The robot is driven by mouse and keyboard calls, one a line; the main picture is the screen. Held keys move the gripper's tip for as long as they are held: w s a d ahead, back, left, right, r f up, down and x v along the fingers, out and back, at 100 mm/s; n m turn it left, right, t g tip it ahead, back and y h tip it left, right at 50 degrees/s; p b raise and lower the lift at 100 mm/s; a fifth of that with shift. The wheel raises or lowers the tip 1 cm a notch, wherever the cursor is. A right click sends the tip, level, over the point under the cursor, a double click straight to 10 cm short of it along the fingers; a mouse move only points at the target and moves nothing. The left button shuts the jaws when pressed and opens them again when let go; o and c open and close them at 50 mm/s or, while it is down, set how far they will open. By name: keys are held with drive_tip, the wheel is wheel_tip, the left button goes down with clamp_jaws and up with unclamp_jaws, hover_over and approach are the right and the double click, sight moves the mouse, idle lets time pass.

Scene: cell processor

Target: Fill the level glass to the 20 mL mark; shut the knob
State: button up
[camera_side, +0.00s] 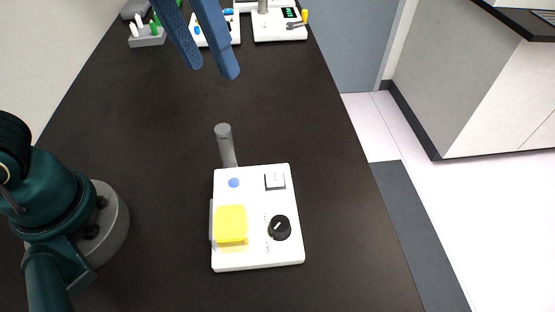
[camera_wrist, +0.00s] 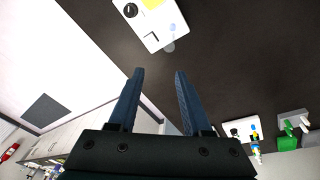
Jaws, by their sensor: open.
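The white cell processor (camera_side: 256,258) lies on the dark table in the side view, with a black knob (camera_side: 279,227) at its right and a yellow block (camera_side: 231,224) at its left. The knob's white pointer line is tilted. A grey cylinder (camera_side: 226,146), possibly the level glass, stands at the far edge of the processor. I cannot read any liquid level or mark on it. My gripper (camera_side: 215,73) is open and empty, high above the table and beyond the processor. In the wrist view my gripper (camera_wrist: 158,72) has its two blue fingers apart, with the processor (camera_wrist: 172,17) and knob (camera_wrist: 131,10) at the top.
A blue button (camera_side: 234,183) and a white switch (camera_side: 275,181) are on the processor. At the back stand a grey rack (camera_side: 148,41) with white and green items and two white devices, one with a display (camera_side: 290,13). The table around the processor is clear.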

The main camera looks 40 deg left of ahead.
drive_tip(key=n+g+y, duration=0.1)
drive_tip(key=g, duration=0.1)
hover_over(280, 223)
wheel_tip(280, 223, down, 4)
drive_tip(key=r, duration=0.1)
wheel_tip(280, 223, down, 17)
drive_tip(key=shift+f, duration=0.2)
idle(0.4)
clamp_jaws()
